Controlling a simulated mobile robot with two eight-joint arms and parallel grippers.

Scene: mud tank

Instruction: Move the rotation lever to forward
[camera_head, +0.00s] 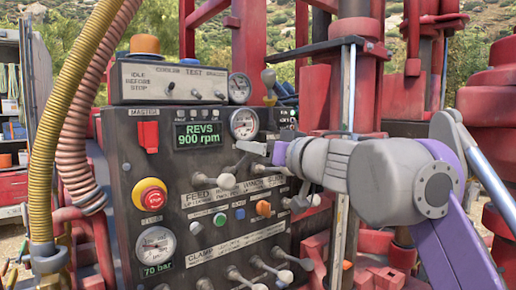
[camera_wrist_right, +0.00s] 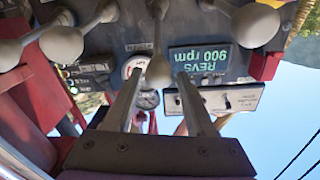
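A dark control panel (camera_head: 205,120) with several levers fills the middle of the head view. My right gripper (camera_head: 246,152) reaches in from the right, at the panel's face below the round gauge. In the right wrist view, which is upside down, its two fingers (camera_wrist_right: 159,88) are open. A lever with a pale round knob (camera_wrist_right: 158,71) stands between the fingertips, with a gap on either side. I cannot read a label that names this lever as the rotation lever, and my gripper hides much of it in the head view. My left gripper is not in view.
Other levers with pale knobs (camera_head: 227,181) stand close below the gripper. A red emergency button (camera_head: 150,194) and a REVS display (camera_head: 198,135) reading 900 rpm are to the left. Red machine frames (camera_head: 488,110) stand at right, and hoses (camera_head: 70,100) hang at left.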

